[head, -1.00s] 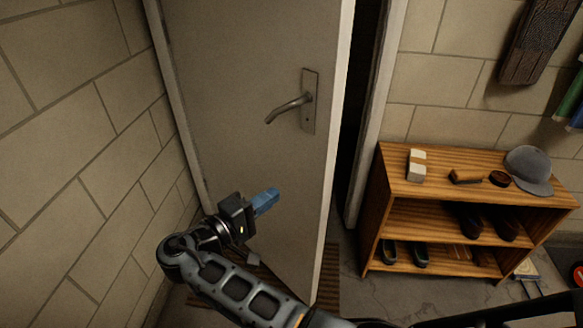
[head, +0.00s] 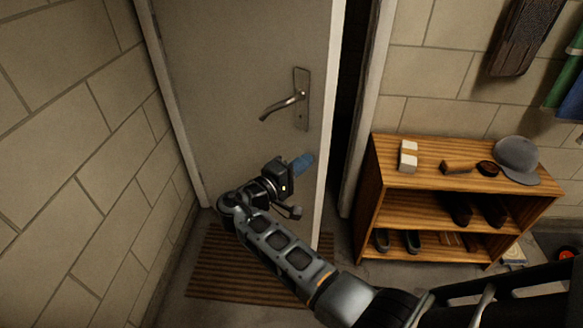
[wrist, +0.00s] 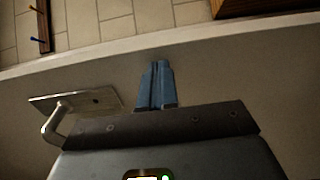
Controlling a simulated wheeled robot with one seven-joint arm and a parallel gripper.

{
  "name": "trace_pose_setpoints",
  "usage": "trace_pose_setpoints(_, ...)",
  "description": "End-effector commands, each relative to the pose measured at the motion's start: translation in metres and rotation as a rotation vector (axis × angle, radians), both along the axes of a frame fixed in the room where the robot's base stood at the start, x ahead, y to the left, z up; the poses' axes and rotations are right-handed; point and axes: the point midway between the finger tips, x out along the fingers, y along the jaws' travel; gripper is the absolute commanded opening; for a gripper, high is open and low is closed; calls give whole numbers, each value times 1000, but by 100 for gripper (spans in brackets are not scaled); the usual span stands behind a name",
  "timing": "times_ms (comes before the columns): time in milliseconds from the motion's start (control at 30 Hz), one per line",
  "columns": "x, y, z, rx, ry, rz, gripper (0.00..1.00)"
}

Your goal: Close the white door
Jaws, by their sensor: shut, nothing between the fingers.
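The white door (head: 225,75) stands partly open in the head view, with a dark gap between its right edge and the frame. Its metal lever handle (head: 284,106) is on the right side of the door. My gripper (head: 304,163) is shut and empty, its blue fingers in front of the door below the handle, near the right edge. In the wrist view the blue fingertips (wrist: 157,68) point towards the door's edge, with the handle (wrist: 58,122) to their left. I cannot tell whether the fingers touch the door.
A wooden shelf (head: 400,210) with shoes, a grey cap (head: 517,158) and small items on top stands right of the doorway. A block wall (head: 75,170) is close on the left. A brown slatted mat (head: 240,275) lies on the floor under the door.

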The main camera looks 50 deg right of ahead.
Motion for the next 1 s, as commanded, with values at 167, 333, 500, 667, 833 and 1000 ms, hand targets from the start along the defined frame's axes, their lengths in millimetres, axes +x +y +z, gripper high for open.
trace_pose_setpoints(167,0,-5,0,0,0,0,0)
trace_pose_setpoints(333,0,-4,0,0,0,0,0)
trace_pose_setpoints(500,0,-6,0,0,0,2,0)
trace_pose_setpoints(667,-2,-22,-1,0,0,18,0)
trace_pose_setpoints(833,-3,-61,-1,0,0,62,0)
trace_pose_setpoints(1000,-1,-122,-3,-1,-1,136,0)
